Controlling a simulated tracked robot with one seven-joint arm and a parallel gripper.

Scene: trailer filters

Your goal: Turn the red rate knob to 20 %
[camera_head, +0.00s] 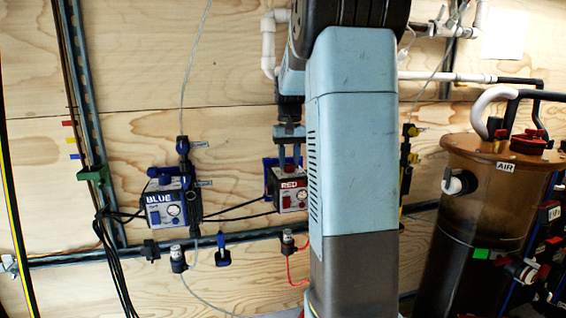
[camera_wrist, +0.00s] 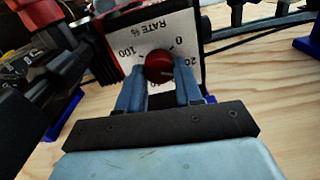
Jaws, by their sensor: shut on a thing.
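The red rate knob (camera_wrist: 159,66) sits on a white dial face marked RATE % (camera_wrist: 140,36) in the wrist view. The numbers 0, 20 and 100 show around it; others are hidden behind my fingers. My gripper (camera_wrist: 159,80) is shut on the knob, one blue-grey finger on each side. A pale pointer line on the knob is too small to read surely. In the head view, the box labelled RED (camera_head: 292,190) is on the wooden wall, and my gripper (camera_head: 289,160) reaches down onto its top. The knob itself is hidden there.
A box labelled BLUE (camera_head: 162,203) is to the left on the same wall, with a dark valve fitting (camera_head: 189,190) beside it. Black cables run between the boxes. A brown tank labelled AIR (camera_head: 485,205) stands at the right. My arm hides the middle of the wall.

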